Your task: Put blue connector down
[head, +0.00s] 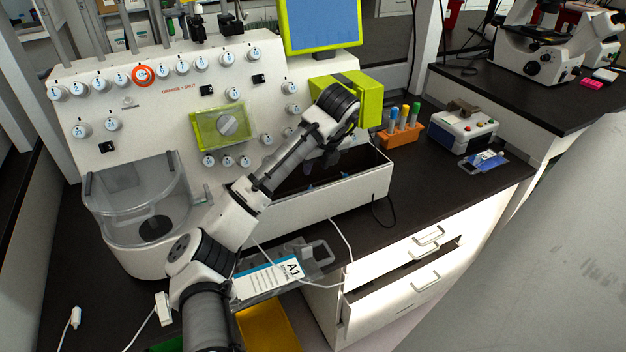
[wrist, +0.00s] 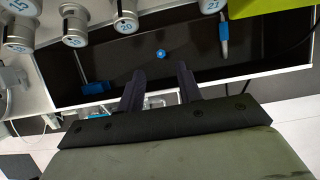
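My gripper (wrist: 160,75) is open, with its two dark fingers apart and nothing visible between them. It points toward the long dark-lined tray (wrist: 190,60) at the front of the white machine. A small round blue piece (wrist: 160,54) shows on the tray floor just past the fingertips. A blue connector with a white tube (wrist: 223,32) lies farther right in the tray, and another blue piece (wrist: 97,88) lies at its left. I cannot tell which of these is the task's connector. In the head view, my arm partly covers the tray (head: 360,185).
The white machine (head: 160,110) has several numbered knobs. An orange rack (head: 400,135) of tubes and a small white device (head: 463,130) stand right of the tray. Loose cables cross the counter edge. Drawers (head: 405,270) below stand partly open.

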